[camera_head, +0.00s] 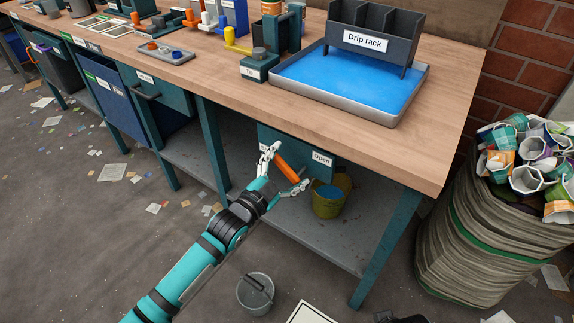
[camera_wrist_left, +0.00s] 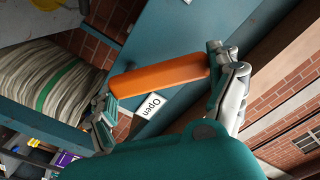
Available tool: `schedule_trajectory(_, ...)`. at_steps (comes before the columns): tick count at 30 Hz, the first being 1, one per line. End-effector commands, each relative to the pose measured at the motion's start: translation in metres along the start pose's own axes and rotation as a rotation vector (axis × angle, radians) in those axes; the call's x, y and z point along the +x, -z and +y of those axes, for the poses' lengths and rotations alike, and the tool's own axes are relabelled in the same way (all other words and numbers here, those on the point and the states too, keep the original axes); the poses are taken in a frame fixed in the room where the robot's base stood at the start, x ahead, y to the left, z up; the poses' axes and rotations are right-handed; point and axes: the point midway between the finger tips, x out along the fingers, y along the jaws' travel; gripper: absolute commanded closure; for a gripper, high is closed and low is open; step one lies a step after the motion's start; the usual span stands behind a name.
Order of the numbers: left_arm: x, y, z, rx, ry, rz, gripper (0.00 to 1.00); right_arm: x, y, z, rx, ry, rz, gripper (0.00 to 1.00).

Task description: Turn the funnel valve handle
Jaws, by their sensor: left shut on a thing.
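The orange valve handle (camera_head: 288,169) is on a teal panel (camera_head: 272,138) under the workbench's front edge. It slants down to the right, its lower end near the "Open" label (camera_head: 321,159). My left gripper (camera_head: 282,173) is shut on the handle, with a finger at each end. In the left wrist view the handle (camera_wrist_left: 160,75) spans between the fingers of the gripper (camera_wrist_left: 166,92), and the "Open" label (camera_wrist_left: 150,106) shows beside it. The handle's mount is hidden. My right gripper is not in view.
A yellow bucket (camera_head: 328,205) with blue inside stands on the lower shelf (camera_head: 300,230). The "Drip rack" (camera_head: 369,42) stands in a blue-lined tray (camera_head: 398,115) above. A grey bucket (camera_head: 255,291) is on the floor. A full sack of cups (camera_head: 480,230) stands right.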

Motion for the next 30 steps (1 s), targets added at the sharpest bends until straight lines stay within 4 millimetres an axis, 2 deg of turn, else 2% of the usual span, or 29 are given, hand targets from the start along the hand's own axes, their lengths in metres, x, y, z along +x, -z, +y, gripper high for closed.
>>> schedule_trajectory(8,-0.001,-0.002,0.002,0.000,-0.003,-0.003,0.67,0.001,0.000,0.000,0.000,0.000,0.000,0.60)
schedule_trajectory(9,-0.001,-0.002,0.002,0.000,-0.003,-0.003,0.08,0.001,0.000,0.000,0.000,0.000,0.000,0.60)
schedule_trajectory(11,-0.001,-0.002,0.002,-0.001,-0.003,-0.003,0.00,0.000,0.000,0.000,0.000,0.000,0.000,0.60)
schedule_trajectory(22,-0.006,-0.001,0.001,-0.001,-0.001,-0.002,0.00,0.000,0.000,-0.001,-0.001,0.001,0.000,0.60)
schedule_trajectory(26,-0.024,-0.002,0.002,-0.001,-0.003,-0.003,0.00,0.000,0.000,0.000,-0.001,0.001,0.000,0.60)
schedule_trajectory(30,-0.055,-0.002,0.002,0.000,-0.003,-0.003,0.00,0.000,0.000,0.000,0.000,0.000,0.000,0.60)
